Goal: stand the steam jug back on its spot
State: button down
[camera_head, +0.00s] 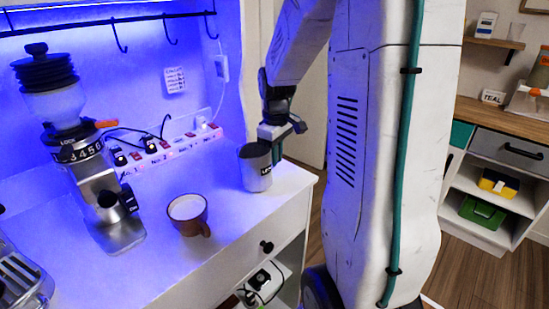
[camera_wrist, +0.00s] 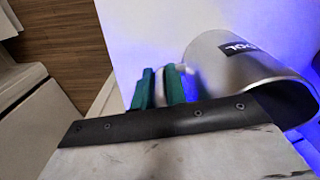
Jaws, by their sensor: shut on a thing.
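The steam jug (camera_head: 256,168) is a grey metal jug with a dark label, upright at the right end of the white counter (camera_head: 240,215). I cannot tell whether its base touches the counter or is slightly above it. My gripper (camera_head: 277,143) is at the jug's upper right side. In the wrist view the jug (camera_wrist: 235,68) lies to the right of the teal fingers (camera_wrist: 163,88), which are shut on its pale handle (camera_wrist: 187,70). Most of the handle is hidden by the fingers. No marked spot for the jug shows clearly.
A brown mug (camera_head: 188,214) with pale contents stands left of the jug. A coffee grinder (camera_head: 100,180) stands further left. A power strip (camera_head: 165,150) with cables runs along the back. The counter between mug and jug is clear; its right edge is close to the jug.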

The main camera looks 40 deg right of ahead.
jog(key=shift+f, duration=0.35)
jog(key=shift+f, duration=0.15)
jog(key=c, duration=1.4)
grip_release()
notch_tip(320, 180, up, 12)
jog(key=shift+r, duration=0.1)
jog(key=s+a+r+m, duration=0.1)
jog(key=s+a, duration=0.4)
jog(key=a, duration=0.3)
jog(key=s+a+r, duration=0.2)
jog(key=s+a, duration=0.2)
jog(key=a, duration=0.3)
jog(key=s+a+f+m+t, duration=0.1)
jog(key=s+a+f, duration=0.2)
jog(key=s+a, duration=0.4)
jog(key=s, duration=0.3)
jog(key=shift+s+a+f+m, duration=0.2)
jog(key=shift+s+f+m, duration=0.1)
jog(key=shift+s+f, duration=0.1)
